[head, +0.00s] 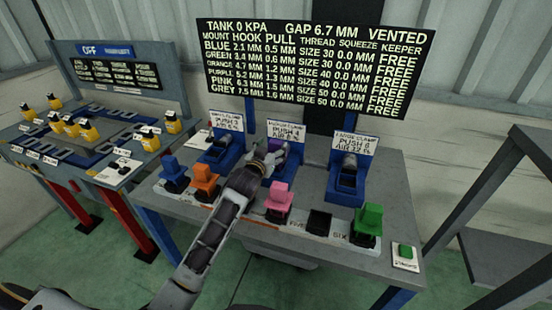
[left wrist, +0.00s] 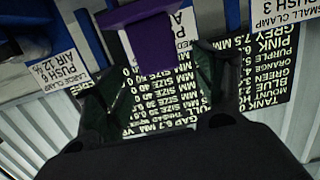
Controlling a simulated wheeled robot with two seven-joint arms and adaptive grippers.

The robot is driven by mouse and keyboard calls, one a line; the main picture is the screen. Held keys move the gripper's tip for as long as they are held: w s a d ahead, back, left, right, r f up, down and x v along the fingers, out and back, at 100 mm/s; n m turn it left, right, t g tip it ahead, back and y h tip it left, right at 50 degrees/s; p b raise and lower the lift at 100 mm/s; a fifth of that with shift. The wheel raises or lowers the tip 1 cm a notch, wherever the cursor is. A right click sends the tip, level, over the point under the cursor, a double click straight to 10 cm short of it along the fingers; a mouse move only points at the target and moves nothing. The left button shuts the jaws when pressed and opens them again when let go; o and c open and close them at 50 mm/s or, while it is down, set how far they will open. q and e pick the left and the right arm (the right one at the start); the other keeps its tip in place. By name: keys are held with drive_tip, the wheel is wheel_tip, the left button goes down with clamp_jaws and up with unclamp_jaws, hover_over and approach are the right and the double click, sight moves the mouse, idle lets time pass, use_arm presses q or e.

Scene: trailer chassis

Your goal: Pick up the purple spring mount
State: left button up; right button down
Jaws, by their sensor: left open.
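The purple spring mount (head: 280,149) shows as a small purple patch at the middle blue clamp (head: 287,165), partly hidden by my left gripper (head: 266,156). In the left wrist view the purple mount (left wrist: 148,38) is large, with a flat wide part and a block below it. My left gripper's two dark fingers (left wrist: 163,80) stand apart on either side of the block's lower end. I cannot tell whether they touch it. My right gripper is not in view.
Blue (head: 173,168), orange (head: 206,178), pink (head: 280,196) and green (head: 369,218) mounts stand along the bench front. Blue clamps flank the middle one, left (head: 222,153) and right (head: 345,182). A green button (head: 405,251) sits at the right corner. A text board (head: 312,65) stands behind.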

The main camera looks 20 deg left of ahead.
sight(274, 144)
use_arm(q)
drive_tip(key=shift+w+d+f, duration=0.1)
drive_tip(key=shift+w+f, duration=0.1)
drive_tip(key=shift+w, duration=1.05)
drive_tip(key=shift+w+f, duration=0.15)
drive_tip(key=shift+w, duration=1.05)
clamp_jaws()
drive_tip(key=shift+r, duration=0.1)
